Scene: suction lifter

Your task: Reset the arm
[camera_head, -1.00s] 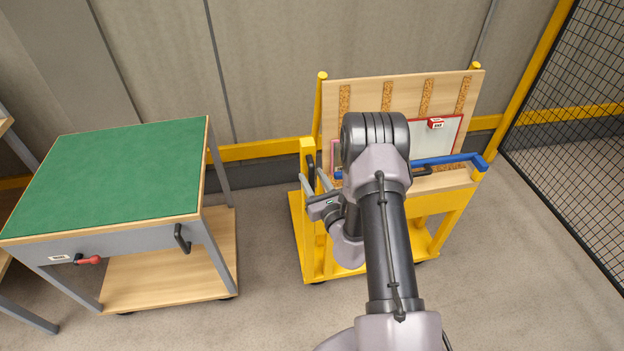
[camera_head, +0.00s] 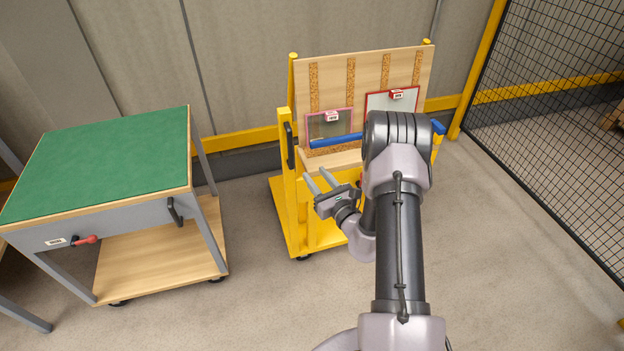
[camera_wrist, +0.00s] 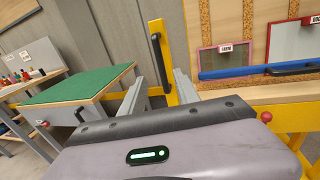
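My gripper (camera_head: 321,183) is in front of the lower left part of the yellow cart (camera_head: 287,205), with its two fingers apart and nothing between them. In the wrist view the two fingers (camera_wrist: 158,82) also stand wide apart, and the cart's yellow post with a black handle shows between them. My arm bends up and over in the head view and hides the cart's right side and part of its front.
The cart holds a pink-framed pane (camera_head: 330,124) and a red-framed pane (camera_head: 391,99) behind a blue bar (camera_head: 335,140). A green-topped table (camera_head: 103,160) stands at left with bare floor between. A black mesh fence (camera_head: 550,110) is at right.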

